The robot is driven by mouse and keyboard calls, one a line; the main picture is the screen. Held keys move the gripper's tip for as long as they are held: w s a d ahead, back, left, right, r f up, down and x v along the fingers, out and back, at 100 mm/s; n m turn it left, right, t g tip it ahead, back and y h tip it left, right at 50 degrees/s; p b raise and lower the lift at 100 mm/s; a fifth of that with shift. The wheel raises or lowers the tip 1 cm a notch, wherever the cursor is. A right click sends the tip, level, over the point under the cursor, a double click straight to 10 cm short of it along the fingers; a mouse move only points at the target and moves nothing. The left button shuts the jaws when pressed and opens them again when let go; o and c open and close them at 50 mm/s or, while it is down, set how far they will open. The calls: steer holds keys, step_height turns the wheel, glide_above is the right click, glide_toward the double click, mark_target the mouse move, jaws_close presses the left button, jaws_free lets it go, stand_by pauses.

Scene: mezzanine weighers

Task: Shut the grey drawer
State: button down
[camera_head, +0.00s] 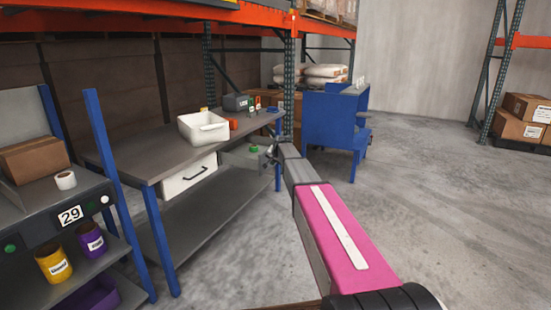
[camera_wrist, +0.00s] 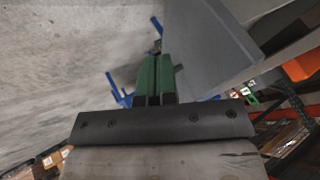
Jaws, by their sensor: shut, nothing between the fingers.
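The grey drawer (camera_head: 240,158) stands pulled out under the right part of the workbench (camera_head: 155,145) in the head view. A green item (camera_head: 254,149) shows inside it. My gripper (camera_head: 270,152) is at the drawer's outer end, partly hidden by my own arm; I cannot tell whether it touches the drawer. In the wrist view my gripper's green fingers (camera_wrist: 157,62) are shut together with nothing between them. A large grey surface (camera_wrist: 210,45) lies just right of the fingers; I cannot tell whether it is the drawer or the bench.
A white drawer (camera_head: 188,175) with a dark handle sits left of the grey one. A white bin (camera_head: 203,128) and small items stand on the bench. A blue station (camera_head: 333,118) is behind my arm. A shelf cart (camera_head: 70,215) stands left. Floor at right (camera_head: 450,200) is clear.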

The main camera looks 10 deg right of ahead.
mark_target(267, 160)
steer(key=shift+w+a, duration=0.6)
steer(key=shift+a, duration=0.2)
steer(key=shift+w+a, duration=0.6)
steer(key=shift+a, duration=0.2)
steer(key=w+a, duration=0.4)
steer(key=a, duration=0.2)
steer(key=w+a, duration=0.5)
steer(key=a, duration=0.1)
steer(key=w+a, duration=0.4)
steer(key=a, duration=0.2)
steer(key=shift+w+a, duration=0.25)
steer(key=shift+a, duration=0.05)
